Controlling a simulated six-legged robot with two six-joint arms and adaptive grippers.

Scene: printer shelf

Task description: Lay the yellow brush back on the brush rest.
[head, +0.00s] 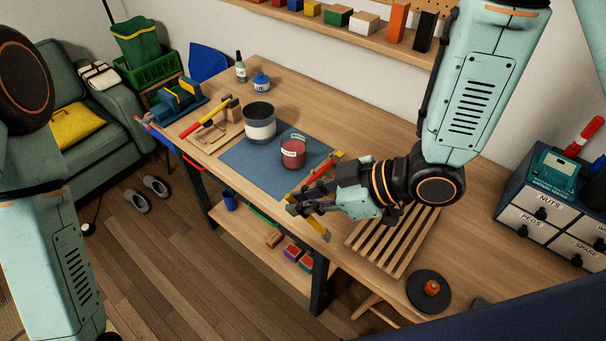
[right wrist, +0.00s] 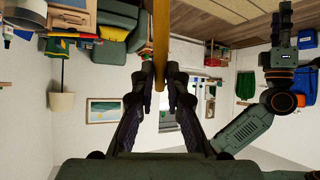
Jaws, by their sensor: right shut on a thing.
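My right gripper (head: 308,203) is over the front edge of the workbench, beside the blue mat. It is shut on the yellow brush (head: 320,229), whose yellow handle crosses between the fingers in the right wrist view (right wrist: 160,42). The gripper hides part of the brush, and I cannot make out its bristles. A wooden stand (head: 228,131) at the back left of the mat, probably the brush rest, bears a red-and-yellow tool (head: 205,118). My left arm shows in both views; its dark end (right wrist: 285,18) is too small in the right wrist view to read.
The blue mat (head: 242,163) bears a grey-and-white pot (head: 259,122) and a red tin (head: 293,154). A slatted wooden rack (head: 395,240) lies right of my gripper. A dark round plate (head: 428,291) and a drawer unit (head: 550,205) stand farther right. The back middle of the bench is clear.

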